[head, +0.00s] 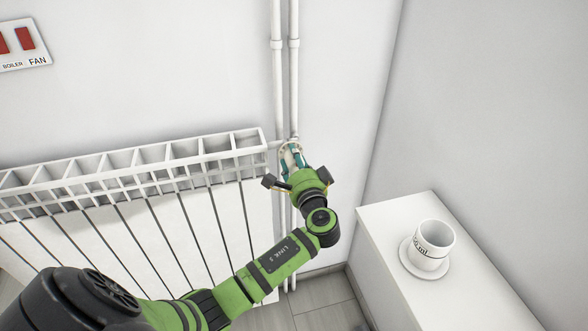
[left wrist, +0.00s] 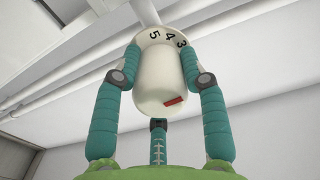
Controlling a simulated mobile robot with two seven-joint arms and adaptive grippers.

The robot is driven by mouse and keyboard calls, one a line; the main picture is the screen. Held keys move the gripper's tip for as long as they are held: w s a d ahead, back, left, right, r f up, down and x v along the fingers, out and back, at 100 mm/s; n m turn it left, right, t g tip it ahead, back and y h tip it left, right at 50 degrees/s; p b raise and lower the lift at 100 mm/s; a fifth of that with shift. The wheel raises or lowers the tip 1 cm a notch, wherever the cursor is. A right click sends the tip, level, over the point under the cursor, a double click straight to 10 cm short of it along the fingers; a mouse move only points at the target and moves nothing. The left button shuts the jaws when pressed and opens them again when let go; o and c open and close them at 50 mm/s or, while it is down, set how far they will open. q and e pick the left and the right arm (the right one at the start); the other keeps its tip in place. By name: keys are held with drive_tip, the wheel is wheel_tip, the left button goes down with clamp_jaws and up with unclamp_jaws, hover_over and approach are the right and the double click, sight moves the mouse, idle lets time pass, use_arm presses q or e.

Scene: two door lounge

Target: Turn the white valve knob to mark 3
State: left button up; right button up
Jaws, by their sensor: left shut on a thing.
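The white valve knob (left wrist: 158,82) fills the middle of the left wrist view, with a red mark on its lower right. Behind it, the pale collar carries the black numbers 5, 4 and 3, with 3 at the right beside a fingertip. I cannot tell which number the red mark lines up with. My left gripper (left wrist: 161,62) has teal fingers closed on both sides of the knob, with another finger below. In the head view, my left gripper (head: 293,157) is at the radiator's right end, mostly covering the knob (head: 289,147). My right gripper is not in view.
A white radiator (head: 130,190) stands left of the knob, and two white pipes (head: 286,70) run up the wall behind it. A white cabinet (head: 400,215) at the right bears a cup (head: 435,240) on a saucer (head: 412,268). A switch panel (head: 24,47) is at upper left.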

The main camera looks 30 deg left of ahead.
use_arm(q)
drive_tip(key=shift+d+n+b, duration=0.1)
drive_tip(key=shift+n+b, duration=0.45)
drive_tip(key=shift+n, duration=0.05)
drive_tip(key=o, duration=1.1)
drive_tip(key=shift+w, duration=0.1)
drive_tip(key=shift+o, duration=0.2)
drive_tip(key=v, duration=1.2)
